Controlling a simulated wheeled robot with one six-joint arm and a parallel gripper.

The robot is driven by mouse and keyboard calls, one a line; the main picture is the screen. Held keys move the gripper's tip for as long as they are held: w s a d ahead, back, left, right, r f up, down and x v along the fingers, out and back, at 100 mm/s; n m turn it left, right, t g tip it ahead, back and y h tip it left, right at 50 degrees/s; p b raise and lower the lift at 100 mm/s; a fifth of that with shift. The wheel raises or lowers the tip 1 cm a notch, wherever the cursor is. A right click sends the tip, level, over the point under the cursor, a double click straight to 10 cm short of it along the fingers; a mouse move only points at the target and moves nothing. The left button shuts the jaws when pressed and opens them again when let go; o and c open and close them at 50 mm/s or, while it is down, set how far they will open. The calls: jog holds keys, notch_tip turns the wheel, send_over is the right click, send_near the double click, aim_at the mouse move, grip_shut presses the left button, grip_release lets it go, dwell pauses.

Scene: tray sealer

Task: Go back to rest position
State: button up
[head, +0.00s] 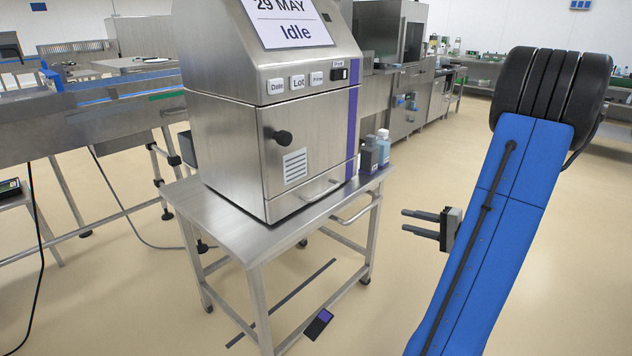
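My gripper (420,224) shows in the head view at the right of the middle, beside my blue arm link. Its two dark fingers point left and stand apart, with nothing between them. It is in free air over the beige floor, to the right of the steel table (228,232) and touching nothing. My arm rises at the right side of the picture, with a black ribbed joint at its top.
A steel machine (235,140) with a screen (288,22) reading "29 MAY" and "Idle" stands on the table. Two small bottles (383,147) stand beside it. A conveyor (100,120) is at the left. Floor between table and arm is clear.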

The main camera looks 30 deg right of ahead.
jog(key=s+a+r+n+g+y, duration=0.15)
jog(key=a+n+g, duration=0.3)
jog(key=a, duration=0.85)
jog(key=s+a+r+n+g+y, duration=0.1)
jog(key=a+r+n+g+y, duration=0.3)
jog(key=a, duration=0.9)
jog(key=s+a+r+n+h, duration=0.1)
jog(key=s+a+n+h, duration=0.1)
jog(key=s+a+h, duration=0.2)
jog(key=s+a+r+n+g+h, duration=0.1)
jog(key=s+a+h, duration=0.4)
jog(key=s, duration=0.5)
jog(key=shift+a+r+n+h, duration=0.15)
jog(key=shift+r+n+h, duration=0.4)
jog(key=shift+n+h, duration=0.55)
jog(key=shift+s, duration=0.1)
